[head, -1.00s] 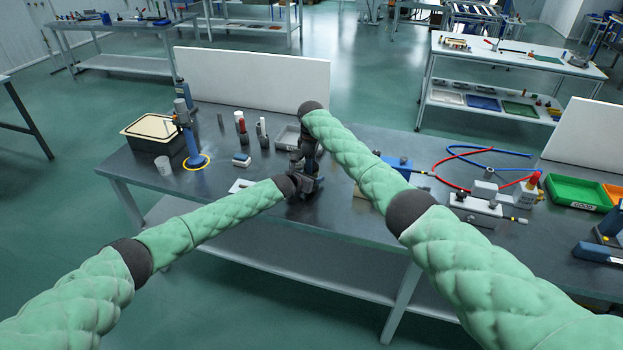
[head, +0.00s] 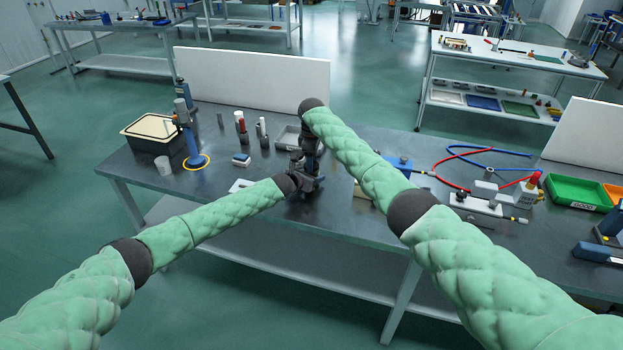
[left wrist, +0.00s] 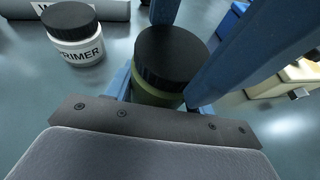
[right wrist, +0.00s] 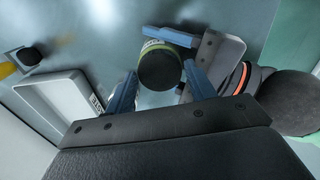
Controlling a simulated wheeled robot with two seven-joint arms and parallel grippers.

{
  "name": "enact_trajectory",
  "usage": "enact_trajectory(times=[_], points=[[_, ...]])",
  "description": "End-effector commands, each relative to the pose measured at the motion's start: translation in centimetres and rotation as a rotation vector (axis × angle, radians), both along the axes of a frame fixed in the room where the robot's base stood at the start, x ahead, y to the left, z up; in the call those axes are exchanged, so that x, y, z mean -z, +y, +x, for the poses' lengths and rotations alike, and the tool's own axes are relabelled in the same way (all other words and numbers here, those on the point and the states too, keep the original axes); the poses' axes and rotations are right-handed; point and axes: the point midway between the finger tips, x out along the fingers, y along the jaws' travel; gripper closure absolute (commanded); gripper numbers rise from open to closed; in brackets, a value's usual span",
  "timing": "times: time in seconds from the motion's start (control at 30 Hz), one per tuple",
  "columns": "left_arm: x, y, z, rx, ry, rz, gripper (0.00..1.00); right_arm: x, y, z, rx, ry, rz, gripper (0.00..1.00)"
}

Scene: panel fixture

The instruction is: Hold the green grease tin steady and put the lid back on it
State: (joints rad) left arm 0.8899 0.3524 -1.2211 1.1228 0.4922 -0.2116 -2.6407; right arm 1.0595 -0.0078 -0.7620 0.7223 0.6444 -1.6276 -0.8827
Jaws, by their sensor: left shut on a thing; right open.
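The green grease tin (left wrist: 150,97) stands between the blue fingers of my left gripper (left wrist: 205,60), which is shut on its body. The black lid (left wrist: 172,52) sits on top of the tin and looks level; I cannot tell whether it is fully seated. In the right wrist view the lid (right wrist: 159,70) hides most of the tin, with a green strip of its side (right wrist: 168,46) showing. My right gripper (right wrist: 162,88) is open above the lid, one finger on each side. In the head view my arms and the grippers (head: 308,178) hide the tin.
A white primer jar (left wrist: 75,38) with a black lid stands near the tin. A grey tray (head: 287,138) lies behind the grippers. A blue fixture (head: 398,166) with red and blue hoses is to the right. A blue post stand (head: 194,150) is at left.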

Motion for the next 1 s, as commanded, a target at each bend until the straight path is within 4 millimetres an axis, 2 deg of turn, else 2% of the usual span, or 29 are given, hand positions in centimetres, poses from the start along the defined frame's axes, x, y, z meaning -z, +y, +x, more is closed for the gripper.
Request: enact_trajectory(times=[0.03, 0.2, 0.5, 0.53, 0.6, 0.8, 1.0], points=[[0.5, 0.2, -0.1, -0.003, 0.006, 0.004, 1.00, -1.1, 0.5, 0.0, -0.006, -0.002, 0.006, 0.30], [0.5, 0.2, -0.1, -0.002, 0.005, 0.003, 1.00, -3.0, 0.4, 0.0, -0.004, -0.003, 0.004, 0.30], [0.4, 0.1, -0.1, -0.001, 0.004, 0.003, 1.00, -3.6, 0.3, 0.1, -0.003, -0.004, 0.002, 0.30], [0.4, 0.1, -0.1, -0.001, 0.004, 0.003, 1.00, -3.6, 0.3, 0.1, -0.003, -0.004, 0.002, 0.32], [0.4, 0.0, -0.1, 0.000, 0.004, 0.003, 1.00, -3.8, 0.2, 0.1, -0.011, -0.005, 0.002, 0.43], [0.4, 0.0, -0.1, 0.000, 0.004, 0.003, 1.00, -5.9, 0.1, 0.3, -0.167, -0.009, 0.000, 0.43], [0.4, 0.0, -0.1, 0.000, 0.003, 0.002, 1.00, -7.1, 0.2, 0.1, -0.282, -0.004, 0.003, 0.43]])
